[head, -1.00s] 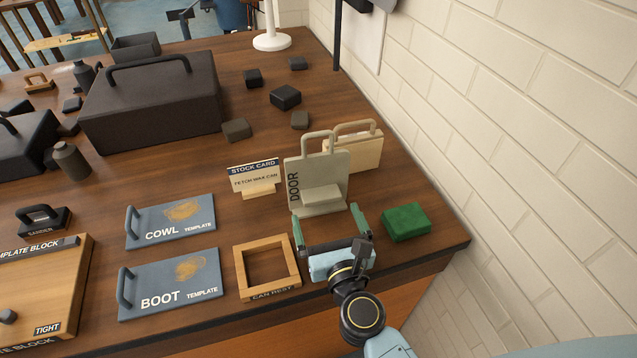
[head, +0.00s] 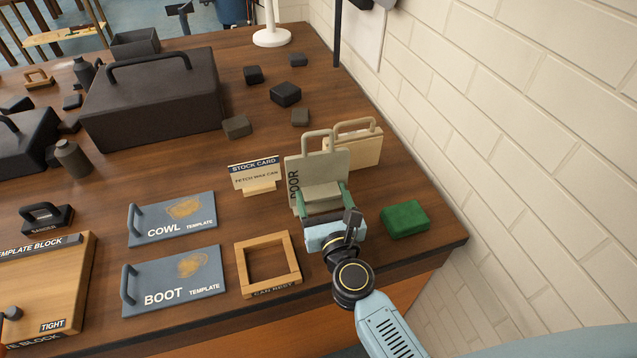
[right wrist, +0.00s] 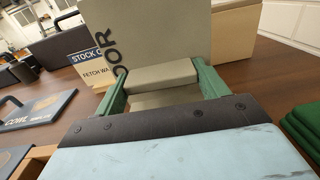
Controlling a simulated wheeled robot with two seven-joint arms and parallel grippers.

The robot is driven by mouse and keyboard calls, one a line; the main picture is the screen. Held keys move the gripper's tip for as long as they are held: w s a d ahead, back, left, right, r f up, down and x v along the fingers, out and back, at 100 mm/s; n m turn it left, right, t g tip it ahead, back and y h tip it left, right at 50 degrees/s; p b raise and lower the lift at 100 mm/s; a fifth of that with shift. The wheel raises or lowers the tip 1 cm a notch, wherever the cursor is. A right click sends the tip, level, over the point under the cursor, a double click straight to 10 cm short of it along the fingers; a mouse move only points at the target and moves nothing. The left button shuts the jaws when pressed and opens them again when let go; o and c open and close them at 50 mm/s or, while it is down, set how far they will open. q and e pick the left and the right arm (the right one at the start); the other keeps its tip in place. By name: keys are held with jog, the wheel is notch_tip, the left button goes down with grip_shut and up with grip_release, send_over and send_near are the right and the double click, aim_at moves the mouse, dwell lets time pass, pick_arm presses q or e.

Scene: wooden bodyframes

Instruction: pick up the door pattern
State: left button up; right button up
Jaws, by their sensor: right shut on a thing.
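The door pattern (head: 322,164) is a grey-beige upright board marked DOOR, with a loop handle on top and a block jutting from its front. It stands near the right side of the workbench. My right gripper (head: 322,196) is at its front, with its green fingers shut on the jutting block (right wrist: 152,75), one on each side. The board (right wrist: 165,30) rises behind the block in the right wrist view. The pattern appears upright on the bench. My left gripper is not clearly in view; only a small orange and dark bit shows at the lower left edge.
A green block (head: 404,219) lies right of my gripper. A stock card (head: 255,174) stands left of the pattern, and a beige handled case (head: 358,148) is behind it. The brick wall (head: 520,110) bounds the right.

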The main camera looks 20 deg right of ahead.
jog(key=shift+r, duration=0.1)
jog(key=shift+c, duration=0.3)
notch_tip(320, 180, up, 10)
jog(key=p, duration=0.8)
jog(key=shift+d, duration=0.15)
dwell(0.7)
